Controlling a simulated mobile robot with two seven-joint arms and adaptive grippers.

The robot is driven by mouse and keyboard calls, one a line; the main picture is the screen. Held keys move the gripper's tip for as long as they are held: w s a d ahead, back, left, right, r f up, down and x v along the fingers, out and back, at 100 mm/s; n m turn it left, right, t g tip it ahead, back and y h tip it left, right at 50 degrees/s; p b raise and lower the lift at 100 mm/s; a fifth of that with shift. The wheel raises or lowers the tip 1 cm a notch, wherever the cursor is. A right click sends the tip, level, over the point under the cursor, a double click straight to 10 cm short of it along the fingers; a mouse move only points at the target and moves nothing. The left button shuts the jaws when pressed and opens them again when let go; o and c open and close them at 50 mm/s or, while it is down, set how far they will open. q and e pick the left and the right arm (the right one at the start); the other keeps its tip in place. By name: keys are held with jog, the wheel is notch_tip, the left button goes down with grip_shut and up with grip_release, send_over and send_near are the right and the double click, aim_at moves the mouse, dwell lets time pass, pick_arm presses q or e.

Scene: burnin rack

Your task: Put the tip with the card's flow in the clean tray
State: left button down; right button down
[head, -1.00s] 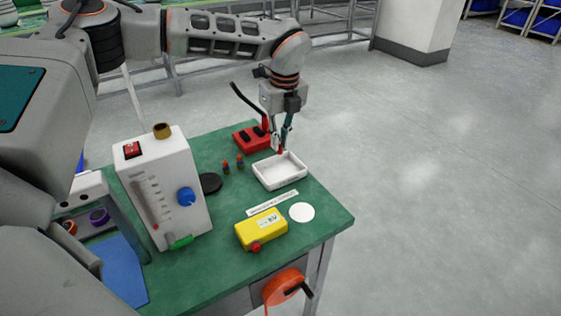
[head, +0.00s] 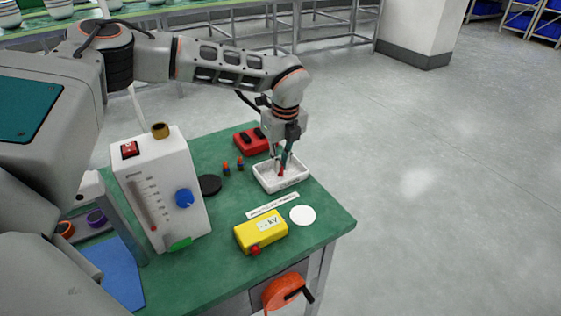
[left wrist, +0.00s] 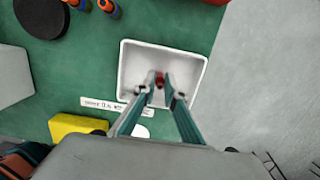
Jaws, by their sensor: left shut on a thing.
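My left gripper (head: 281,171) is shut on a small red tip (head: 281,173) and points down over the white tray (head: 295,183). In the left wrist view the red tip (left wrist: 159,79) shows between the fingertips, inside the outline of the tray (left wrist: 124,68). I cannot tell whether the tip touches the tray floor. Two more small tips, orange and blue, stand on the green table left of the tray: one (head: 226,168) and another (head: 240,162). A white card strip (head: 272,205) with print too small to read lies in front of the tray. My right gripper is not in view.
A white flow meter box (head: 165,190) with a blue knob stands at the left. A red holder (head: 251,142) is behind the tray. A yellow box (head: 261,232), a white disc (head: 302,215) and a black disc (head: 209,185) lie on the table (head: 325,222).

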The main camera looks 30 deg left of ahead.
aim_at(282, 168)
pick_arm(q)
jog(key=c, duration=2.1)
grip_release()
jog(key=shift+r, duration=0.15)
jog(key=r, duration=0.4)
jog(key=r+p, duration=0.1)
jog(key=r, duration=0.1)
jog(key=shift+s+d+r, duration=0.1)
jog(key=shift+d, duration=0.2)
jog(key=r, duration=0.5)
jog(key=shift+s+d+r+p, duration=0.25)
jog(key=shift+d+r+p, duration=0.05)
jog(key=shift+r+p, duration=0.1)
